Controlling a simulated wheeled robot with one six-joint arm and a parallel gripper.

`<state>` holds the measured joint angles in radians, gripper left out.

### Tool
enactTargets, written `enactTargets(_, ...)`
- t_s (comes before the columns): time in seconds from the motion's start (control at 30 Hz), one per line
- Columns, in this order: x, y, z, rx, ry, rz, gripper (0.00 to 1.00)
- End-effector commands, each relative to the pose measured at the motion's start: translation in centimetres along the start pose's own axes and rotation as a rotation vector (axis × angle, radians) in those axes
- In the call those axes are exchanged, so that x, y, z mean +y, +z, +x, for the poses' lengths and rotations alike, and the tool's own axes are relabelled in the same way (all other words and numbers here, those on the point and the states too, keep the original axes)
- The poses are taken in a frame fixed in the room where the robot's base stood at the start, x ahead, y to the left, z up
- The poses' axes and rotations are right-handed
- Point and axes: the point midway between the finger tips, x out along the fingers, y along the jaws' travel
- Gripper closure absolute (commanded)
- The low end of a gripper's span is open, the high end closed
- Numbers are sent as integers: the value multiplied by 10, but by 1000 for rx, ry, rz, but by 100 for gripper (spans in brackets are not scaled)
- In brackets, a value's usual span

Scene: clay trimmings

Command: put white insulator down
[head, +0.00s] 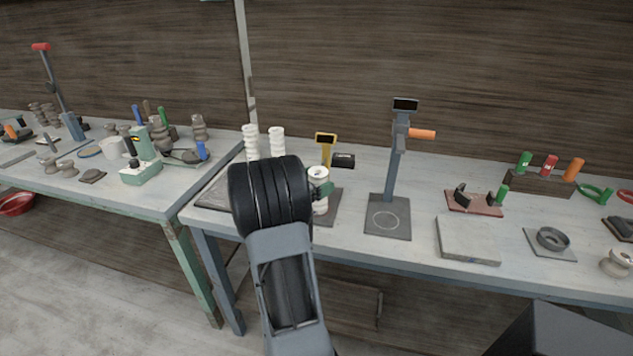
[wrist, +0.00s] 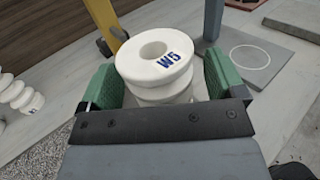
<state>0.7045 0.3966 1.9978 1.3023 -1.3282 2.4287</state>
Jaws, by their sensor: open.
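A white insulator marked W5 (wrist: 155,65) stands upright between the green jaw pads of my gripper (wrist: 160,85) in the wrist view. The jaws are open, with a pad on either side of it. In the head view the insulator (head: 319,206) shows just right of my dark arm, which hides part of it. It stands on or over a dark plate (head: 330,213) at the foot of a yellow stand (head: 326,147); its base is hidden. My gripper (head: 320,189) is partly hidden there too.
Two white ribbed insulators (head: 276,142) stand behind my arm on the left. A grey stand with an orange handle (head: 396,160) rises close on the right. A pale slab (head: 467,240) lies further right. A second table (head: 150,195) with several tools is at left.

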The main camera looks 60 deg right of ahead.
Motion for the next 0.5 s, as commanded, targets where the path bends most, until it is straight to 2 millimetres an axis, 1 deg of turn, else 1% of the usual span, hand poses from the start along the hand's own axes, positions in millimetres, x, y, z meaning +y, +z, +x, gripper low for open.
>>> enactTargets(0.17,0,0,0,0,0,-1,11)
enactTargets(0.33,0,5,-2,0,2,-2,11)
enactTargets(0.37,1,2,-8,0,4,-1,11)
enactTargets(0.5,1,1,-36,0,6,1,11)
